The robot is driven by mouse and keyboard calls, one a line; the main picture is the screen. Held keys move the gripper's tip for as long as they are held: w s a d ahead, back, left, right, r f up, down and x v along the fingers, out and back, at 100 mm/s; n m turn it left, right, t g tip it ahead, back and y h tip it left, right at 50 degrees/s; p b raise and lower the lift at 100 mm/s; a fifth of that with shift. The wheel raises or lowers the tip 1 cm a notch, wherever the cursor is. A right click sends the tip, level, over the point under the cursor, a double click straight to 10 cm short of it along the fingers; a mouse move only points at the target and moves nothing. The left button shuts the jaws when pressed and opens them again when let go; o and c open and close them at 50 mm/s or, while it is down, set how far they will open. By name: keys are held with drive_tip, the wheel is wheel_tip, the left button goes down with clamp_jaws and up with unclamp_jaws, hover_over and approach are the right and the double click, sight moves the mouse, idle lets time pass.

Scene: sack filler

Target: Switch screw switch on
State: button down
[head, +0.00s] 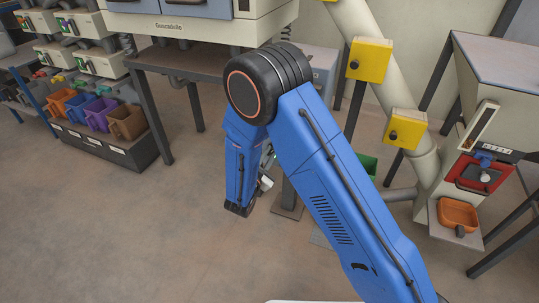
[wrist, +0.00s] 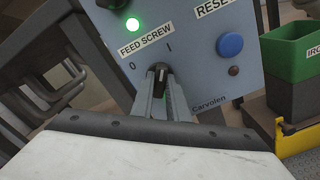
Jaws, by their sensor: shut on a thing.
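In the wrist view, the feed screw switch (wrist: 161,76) is a small black knob on a grey-blue panel (wrist: 185,60). It sits under a white "FEED SCREW" label (wrist: 146,38), with marks "0" to its upper left and "I" to its upper right. The knob stands roughly upright; I cannot tell exactly which mark it points to. A green lamp (wrist: 131,25) above the label is lit. My gripper (wrist: 163,88) is shut on the knob, one grey finger on each side. In the head view my blue arm hides most of the gripper and the switch.
A blue button (wrist: 230,44) under a "RESET" label is right of the switch. A green bin (wrist: 291,52) stands farther right. In the head view, a pale sloping tube with yellow boxes (head: 369,60) and an orange tray (head: 458,215) stand at right. Floor at left is clear.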

drive_tip(key=shift+m, duration=0.6)
drive_tip(key=c, duration=1.7)
unclamp_jaws()
drive_tip(key=shift+s, duration=0.1)
drive_tip(key=v, duration=1.7)
drive_tip(key=shift+s, duration=0.15)
